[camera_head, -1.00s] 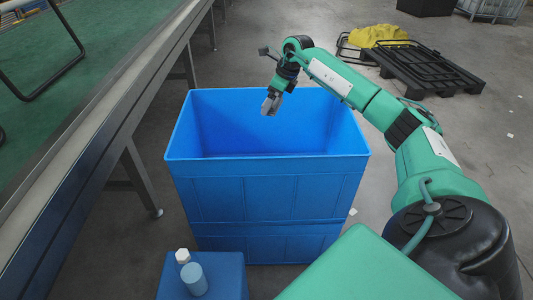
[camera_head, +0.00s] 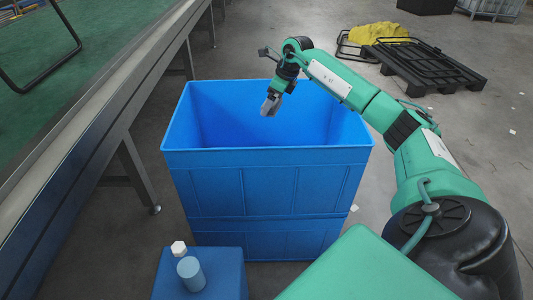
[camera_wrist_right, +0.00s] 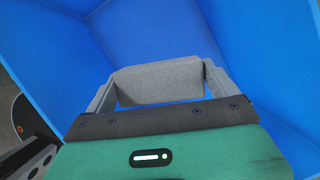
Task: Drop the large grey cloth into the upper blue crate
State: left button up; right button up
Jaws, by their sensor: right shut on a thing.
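The upper blue crate (camera_head: 265,185) stands open on top of a lower blue crate (camera_head: 265,240). My right gripper (camera_head: 270,105) is over the upper crate's opening, towards its back. In the right wrist view my right gripper (camera_wrist_right: 160,80) is shut on the grey cloth (camera_wrist_right: 160,82), which sits as a small folded grey piece between the fingers. Blue crate walls surround it in that view. In the head view the cloth is too small to tell from the grey fingers. My left gripper is not in view.
A long green-topped table (camera_head: 105,110) runs along the left of the crates. A black pallet (camera_head: 430,68) and yellow cloth (camera_head: 380,33) lie at the back right.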

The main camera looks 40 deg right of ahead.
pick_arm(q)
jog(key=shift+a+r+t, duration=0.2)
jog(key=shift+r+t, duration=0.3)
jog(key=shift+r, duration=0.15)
pick_arm(e)
jog(key=shift+f, duration=0.15)
jog(key=o, duration=0.7)
jog(key=shift+s+d+r, duration=0.1)
jog(key=shift+r, duration=0.25)
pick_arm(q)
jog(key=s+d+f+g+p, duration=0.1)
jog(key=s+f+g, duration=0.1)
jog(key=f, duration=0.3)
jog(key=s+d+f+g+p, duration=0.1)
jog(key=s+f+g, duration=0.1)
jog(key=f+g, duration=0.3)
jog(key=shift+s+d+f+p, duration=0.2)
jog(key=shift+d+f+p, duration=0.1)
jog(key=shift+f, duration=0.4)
pick_arm(e)
jog(key=v, duration=1.3)
jog(key=shift+s, duration=0.1)
